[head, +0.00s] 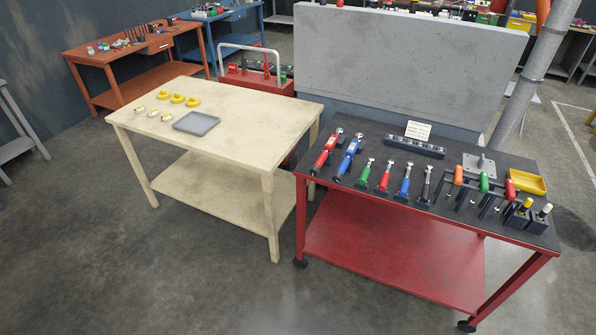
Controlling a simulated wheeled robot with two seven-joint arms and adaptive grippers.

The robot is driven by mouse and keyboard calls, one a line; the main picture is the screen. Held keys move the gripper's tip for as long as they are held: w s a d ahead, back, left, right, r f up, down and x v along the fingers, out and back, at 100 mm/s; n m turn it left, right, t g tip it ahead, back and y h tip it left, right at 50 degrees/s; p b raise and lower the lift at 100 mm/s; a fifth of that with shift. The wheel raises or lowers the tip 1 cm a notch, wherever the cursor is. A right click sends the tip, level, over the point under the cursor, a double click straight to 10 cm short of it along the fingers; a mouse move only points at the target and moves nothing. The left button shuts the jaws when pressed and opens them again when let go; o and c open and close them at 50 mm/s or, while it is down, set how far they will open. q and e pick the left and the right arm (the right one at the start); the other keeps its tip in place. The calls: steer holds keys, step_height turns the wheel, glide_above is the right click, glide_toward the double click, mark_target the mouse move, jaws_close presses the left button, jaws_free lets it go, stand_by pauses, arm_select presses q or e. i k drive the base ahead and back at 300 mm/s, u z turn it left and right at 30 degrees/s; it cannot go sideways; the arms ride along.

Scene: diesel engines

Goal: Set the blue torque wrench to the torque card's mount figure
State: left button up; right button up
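A large blue-handled tool, which looks like the blue torque wrench (347,157), lies on the dark top of the red cart at its left end. A similar red one (325,153) lies just left of it. A smaller blue-handled tool (405,187) stands in the row farther right. A white card with lines of print, likely the torque card (418,130), stands upright at the cart's back edge. Its figures are too small to read, and so is any scale on the wrench. Neither of my grippers is in view.
The red cart (395,262) also carries a dark socket rail (413,147), several handled tools, a grey plate (479,166) and a yellow tray (528,182). A cream table (240,105) at left holds yellow rings and a grey tray (196,123). A grey wall and pipe stand behind. The front floor is clear.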

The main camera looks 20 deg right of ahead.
mark_target(337, 178)
steer(key=u, duration=0.2)
steer(key=i, duration=0.8)
steer(key=z, duration=0.5)
steer(key=i, duration=0.6)
steer(key=z, duration=0.5)
